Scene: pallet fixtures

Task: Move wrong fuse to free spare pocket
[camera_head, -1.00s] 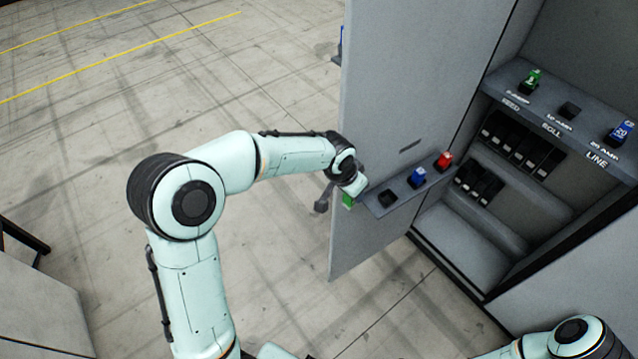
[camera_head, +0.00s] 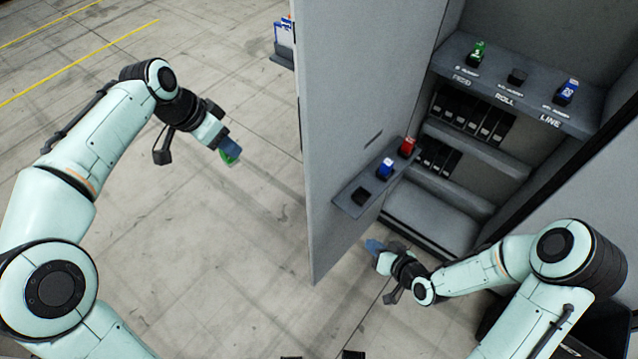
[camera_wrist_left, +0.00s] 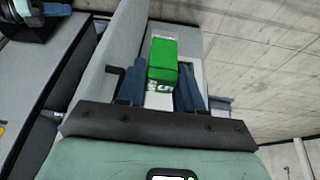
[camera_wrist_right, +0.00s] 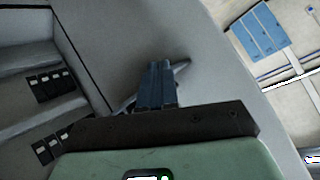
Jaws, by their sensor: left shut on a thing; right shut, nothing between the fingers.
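My left gripper (camera_head: 228,146) is shut on a green fuse (camera_head: 230,157), held over the floor left of the open cabinet door. The left wrist view shows the green fuse (camera_wrist_left: 163,62) between the blue fingers. My right gripper (camera_head: 374,247) is shut and empty, below the door shelf (camera_head: 347,207). That shelf has an empty black pocket (camera_head: 361,195), a blue fuse (camera_head: 385,168) and a red fuse (camera_head: 407,147).
The grey cabinet door (camera_head: 335,110) stands open between my left gripper and the cabinet. Blue-and-white items (camera_head: 284,33) sit on a holder on the door's far side. Rows of black breakers (camera_head: 470,119) are below the cabinet shelf. The floor around my left gripper is clear.

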